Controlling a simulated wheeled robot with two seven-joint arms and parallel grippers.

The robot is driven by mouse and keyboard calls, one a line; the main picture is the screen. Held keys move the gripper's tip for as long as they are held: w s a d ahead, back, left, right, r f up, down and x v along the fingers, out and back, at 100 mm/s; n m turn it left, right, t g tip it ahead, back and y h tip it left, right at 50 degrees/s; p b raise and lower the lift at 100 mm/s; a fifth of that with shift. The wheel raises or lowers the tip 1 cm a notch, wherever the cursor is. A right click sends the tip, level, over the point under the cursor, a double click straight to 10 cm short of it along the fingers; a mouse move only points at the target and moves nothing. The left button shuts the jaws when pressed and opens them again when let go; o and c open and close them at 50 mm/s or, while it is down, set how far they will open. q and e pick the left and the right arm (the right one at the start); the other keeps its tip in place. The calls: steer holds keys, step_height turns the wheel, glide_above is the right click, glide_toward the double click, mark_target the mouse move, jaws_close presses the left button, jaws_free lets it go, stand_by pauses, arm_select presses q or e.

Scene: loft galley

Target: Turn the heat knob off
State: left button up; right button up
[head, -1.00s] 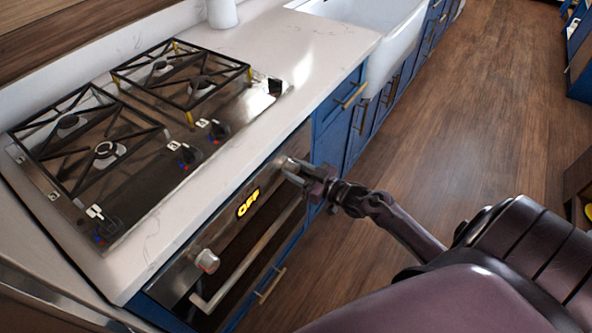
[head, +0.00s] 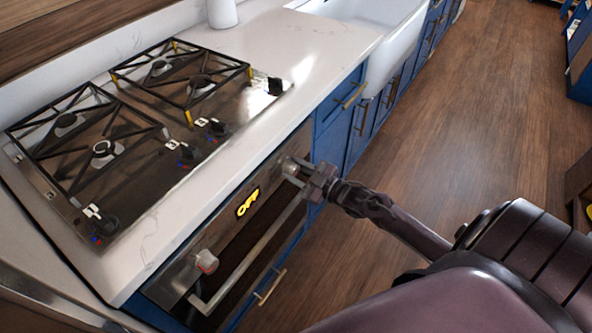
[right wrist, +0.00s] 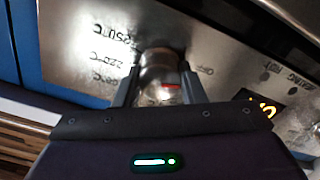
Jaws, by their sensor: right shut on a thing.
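The heat knob (right wrist: 160,72) is a round metal knob with a red mark, on the oven's steel front panel. Temperature labels are printed left of it and an "OFF" label to its upper right in the right wrist view. In the head view the knob (head: 290,166) sits at the panel's right end. My right gripper (right wrist: 160,85) is shut on the knob, one finger on each side; it also shows in the head view (head: 297,174). The red mark shows at the knob's lower edge between the fingers. My left gripper is not in view.
A lit display (head: 247,202) on the panel reads "OFF". A second knob (head: 206,261) is at the panel's left end. The oven handle (head: 245,262) runs below. A gas cooktop (head: 125,120) is above on the white counter (head: 300,60).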

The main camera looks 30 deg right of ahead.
steer(key=o, duration=1)
steer(key=shift+s, duration=0.15)
steer(key=v, duration=0.7)
steer(key=shift+s+d, duration=0.15)
steer(key=shift+s, duration=0.15)
